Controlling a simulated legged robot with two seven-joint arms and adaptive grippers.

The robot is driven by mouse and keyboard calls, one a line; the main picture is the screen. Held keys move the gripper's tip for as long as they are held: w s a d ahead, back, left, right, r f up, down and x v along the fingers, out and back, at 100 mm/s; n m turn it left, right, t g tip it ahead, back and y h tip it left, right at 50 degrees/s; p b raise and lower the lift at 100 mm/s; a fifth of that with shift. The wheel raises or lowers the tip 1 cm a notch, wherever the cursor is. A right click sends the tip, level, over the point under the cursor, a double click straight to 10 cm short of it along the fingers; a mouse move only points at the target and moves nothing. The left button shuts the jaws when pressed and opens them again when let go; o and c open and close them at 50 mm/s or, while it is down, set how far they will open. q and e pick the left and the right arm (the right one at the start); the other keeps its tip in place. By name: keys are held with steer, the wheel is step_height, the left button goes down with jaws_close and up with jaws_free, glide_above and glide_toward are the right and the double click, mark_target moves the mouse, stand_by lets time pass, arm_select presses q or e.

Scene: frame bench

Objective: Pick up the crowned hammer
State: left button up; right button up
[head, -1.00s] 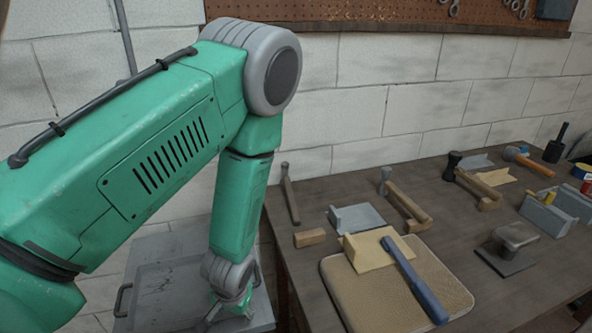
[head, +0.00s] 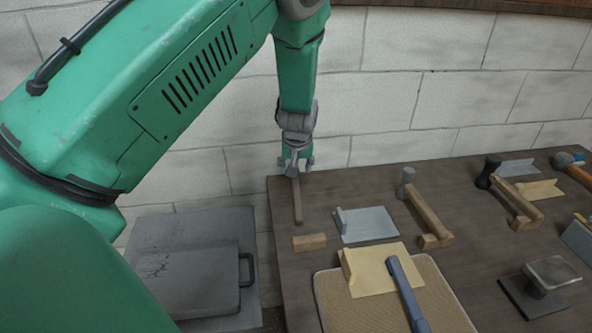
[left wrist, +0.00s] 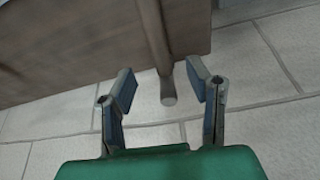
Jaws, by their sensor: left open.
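Several hammers lie on the dark bench, and I cannot tell from their faces which is the crowned one. A slim brown-handled tool (head: 298,202) lies at the bench's far left corner, its far end hidden by my left gripper (head: 296,168). In the left wrist view its brown shaft (left wrist: 154,45) reaches past the bench edge and ends in a greyish rounded tip, between the open fingers of my left gripper (left wrist: 166,92) and apart from both. A grey-headed hammer (head: 428,212) and a black-headed hammer (head: 518,198) rest on wooden blocks to the right. My right gripper is out of view.
A wooden block (head: 309,242), a grey plate (head: 369,226) and a tan mat (head: 335,308) bearing a yellow piece (head: 374,276) and blue-handled tool (head: 405,290) are nearby. A white block wall (head: 400,100) stands behind. A grey lidded box (head: 190,280) is left of the bench.

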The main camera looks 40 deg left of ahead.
mark_target(296, 178)
arm_select(q)
steer(key=x, duration=0.2)
steer(key=w+x, duration=0.1)
steer(key=x, duration=0.1)
steer(key=shift+s+a+f+p, duration=0.25)
steer(key=shift+f+p, duration=0.2)
steer(key=shift+f, duration=0.05)
steer(key=x, duration=0.3)
steer(key=shift+w+d+f, duration=0.1)
steer(key=shift+w+f, duration=0.1)
steer(key=shift+f, duration=0.1)
steer(key=shift+r, duration=0.1)
steer(key=shift+s, duration=0.15)
steer(key=shift+f, duration=0.25)
jaws_close()
